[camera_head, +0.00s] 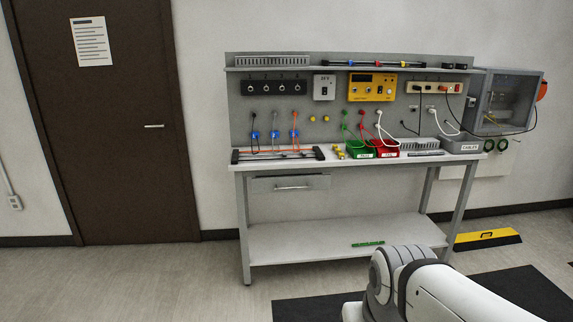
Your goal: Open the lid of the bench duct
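A grey slotted duct (419,145) lies on the workbench top (350,163), right of the red bin. Another slotted grey duct (271,61) sits on the upper shelf at the left. I cannot tell for sure which is the bench duct, or whether either has a lid on it. Part of my white arm shows at the lower right, in front of the bench and well apart from both ducts. My gripper is not in view.
Green (359,151) and red (385,148) bins stand on the bench, with cables hanging near them. A dark-ended rack (278,156) lies at the bench's left. A yellow-black floor piece (487,239) lies at right. The floor left of the bench is clear.

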